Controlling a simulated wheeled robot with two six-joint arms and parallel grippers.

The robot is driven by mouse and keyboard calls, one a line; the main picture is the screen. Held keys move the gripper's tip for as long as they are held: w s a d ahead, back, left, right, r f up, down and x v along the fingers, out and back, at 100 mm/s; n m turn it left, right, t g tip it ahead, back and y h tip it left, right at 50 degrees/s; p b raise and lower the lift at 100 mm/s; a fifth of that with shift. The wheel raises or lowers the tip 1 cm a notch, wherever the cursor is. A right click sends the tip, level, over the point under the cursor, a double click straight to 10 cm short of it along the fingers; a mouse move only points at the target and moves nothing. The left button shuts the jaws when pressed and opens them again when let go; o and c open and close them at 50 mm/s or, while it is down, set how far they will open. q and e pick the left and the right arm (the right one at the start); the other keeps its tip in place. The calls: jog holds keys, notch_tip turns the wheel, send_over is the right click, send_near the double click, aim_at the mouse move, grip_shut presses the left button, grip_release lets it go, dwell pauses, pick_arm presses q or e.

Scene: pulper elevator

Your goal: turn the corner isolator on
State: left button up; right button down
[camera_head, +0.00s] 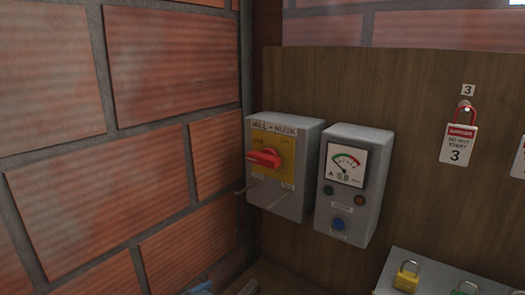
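The corner isolator (283,165) is a grey box labelled "MILL + HUSK" on the wooden board, close to the brick corner. It has a yellow plate (286,150) with small position labels, the left one apparently OFF and the right one ON. Its red handle (264,158) lies roughly level and points left. Two thin pale rods (249,188) stick out near the lower part of the box; I cannot tell what they are. No padlock shows on the handle.
A grey meter box (353,185) reading about 0.0 A, with a blue button, stands just right. A red padlock (467,112) with tag 3 hangs further right. A yellow padlock (407,277) is at lower right. The brick wall (160,70) closes off the left.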

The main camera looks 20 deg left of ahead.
pick_arm(q)
jog(key=w+r+t+h, duration=0.2)
jog(key=w+r+t, duration=0.3)
jog(key=r, duration=0.7)
jog(key=m+t+h, duration=0.1)
jog(key=t+h, duration=0.1)
jog(key=t, duration=0.1)
send_near(260, 162)
jog(key=shift+h, duration=0.3)
jog(key=p+x, duration=0.4)
jog(key=x, duration=0.6)
jog(key=shift+w+a+f, duration=0.1)
jog(key=shift+w, duration=0.45)
jog(key=c, duration=1)
